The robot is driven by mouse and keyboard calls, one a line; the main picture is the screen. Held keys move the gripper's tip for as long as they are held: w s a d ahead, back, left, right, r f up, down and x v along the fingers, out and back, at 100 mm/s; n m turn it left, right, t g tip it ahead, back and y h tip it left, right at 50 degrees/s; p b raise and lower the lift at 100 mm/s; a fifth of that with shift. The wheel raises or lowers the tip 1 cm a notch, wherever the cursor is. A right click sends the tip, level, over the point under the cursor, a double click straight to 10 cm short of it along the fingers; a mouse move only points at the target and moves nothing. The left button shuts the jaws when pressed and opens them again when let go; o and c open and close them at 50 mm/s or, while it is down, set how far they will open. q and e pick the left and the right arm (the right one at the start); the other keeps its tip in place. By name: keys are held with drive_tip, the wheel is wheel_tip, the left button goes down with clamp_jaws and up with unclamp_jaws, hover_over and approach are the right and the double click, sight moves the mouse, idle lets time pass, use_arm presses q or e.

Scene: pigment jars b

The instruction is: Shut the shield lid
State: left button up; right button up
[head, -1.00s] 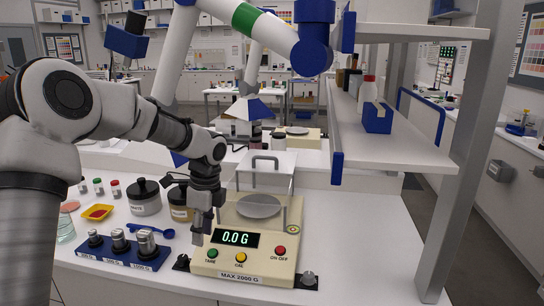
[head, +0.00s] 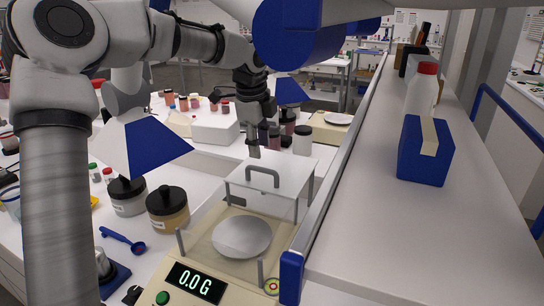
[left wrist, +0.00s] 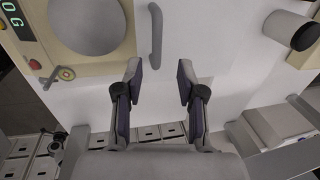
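The balance (head: 185,262) stands on the bench with a round metal pan (head: 242,238) and a display reading 0.0 G. The clear shield lid (head: 290,180), a flat plate with a grey arched handle (head: 263,172), sits toward the back, leaving the pan uncovered from above. The left wrist view also shows the handle (left wrist: 156,38) and pan (left wrist: 88,22). My left gripper (head: 253,150) is behind the lid, pointing down. Its fingers (left wrist: 158,82) are apart and empty, with the handle beyond them and not between them. My right gripper is not in view.
A shelf (head: 400,235) with a blue box (head: 425,150) and a white bottle (head: 422,90) stands close to the balance's right. Dark-lidded jars (head: 167,209) stand left of it. A white box (head: 215,127) and more jars stand behind.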

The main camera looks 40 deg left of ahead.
sight(260, 168)
use_arm(q)
drive_tip(key=f, duration=0.3)
drive_tip(key=shift+s+a, duration=0.2)
drive_tip(key=shift+s, duration=0.2)
drive_tip(key=f, duration=0.1)
drive_tip(key=w+f, duration=0.1)
drive_tip(key=f, duration=0.1)
drive_tip(key=shift+w+a, duration=0.25)
drive_tip(key=shift+w+f, duration=0.15)
drive_tip(key=shift+w, duration=0.1)
drive_tip(key=shift+s+d+r, duration=0.15)
drive_tip(key=shift+s+r, duration=0.05)
drive_tip(key=shift+s, duration=0.25)
clamp_jaws()
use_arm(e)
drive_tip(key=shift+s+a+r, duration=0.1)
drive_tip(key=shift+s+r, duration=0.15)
